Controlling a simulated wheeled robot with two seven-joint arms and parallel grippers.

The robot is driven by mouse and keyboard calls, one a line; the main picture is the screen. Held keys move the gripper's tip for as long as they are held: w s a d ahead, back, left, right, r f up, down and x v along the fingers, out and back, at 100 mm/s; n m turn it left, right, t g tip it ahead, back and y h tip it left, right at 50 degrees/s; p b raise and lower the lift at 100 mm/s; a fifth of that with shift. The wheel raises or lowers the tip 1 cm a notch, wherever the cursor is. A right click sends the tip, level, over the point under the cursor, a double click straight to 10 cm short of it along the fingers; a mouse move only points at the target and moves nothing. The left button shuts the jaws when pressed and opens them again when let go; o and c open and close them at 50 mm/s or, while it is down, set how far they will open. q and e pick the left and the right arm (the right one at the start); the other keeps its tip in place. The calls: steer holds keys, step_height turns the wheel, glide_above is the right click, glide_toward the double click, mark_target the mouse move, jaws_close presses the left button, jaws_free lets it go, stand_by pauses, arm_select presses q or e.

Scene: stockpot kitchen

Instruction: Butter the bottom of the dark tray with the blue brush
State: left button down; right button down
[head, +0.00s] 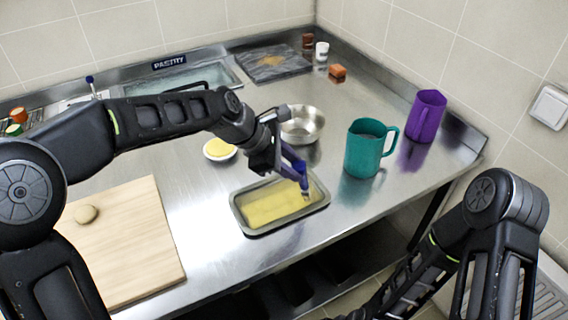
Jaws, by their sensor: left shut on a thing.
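The dark tray (243,226) stands near the front edge of the steel counter. Much of its bottom shows a yellow coating of butter (270,208). My left gripper (283,160) is shut on the blue brush (301,177), which points down into the right part of the tray. I cannot tell whether the bristles touch the bottom. A small white dish with yellow butter (220,149) stands behind and left of the tray. My right arm is at the lower right, and its fingertips are not in view.
A steel bowl (302,124) stands behind the tray. A teal jug (364,150) and a purple jug (426,115) stand to the right. A wooden board (140,235) with a dough ball (85,214) lies at the left. A sink (185,80) is at the back.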

arm_select(q)
steer(key=shift+w+d, duration=0.1)
steer(key=shift+d, duration=0.05)
steer(key=shift+w+d+r+p, duration=0.1)
steer(key=shift+w+d+p, duration=0.4)
steer(key=shift+d+p, duration=0.3)
steer(key=shift+w+d, duration=0.4)
steer(key=shift+d, duration=0.2)
steer(key=shift+a, duration=0.1)
steer(key=shift+w+a+f+p, duration=0.25)
steer(key=shift+w+a+p, duration=0.15)
steer(key=shift+w, duration=0.3)
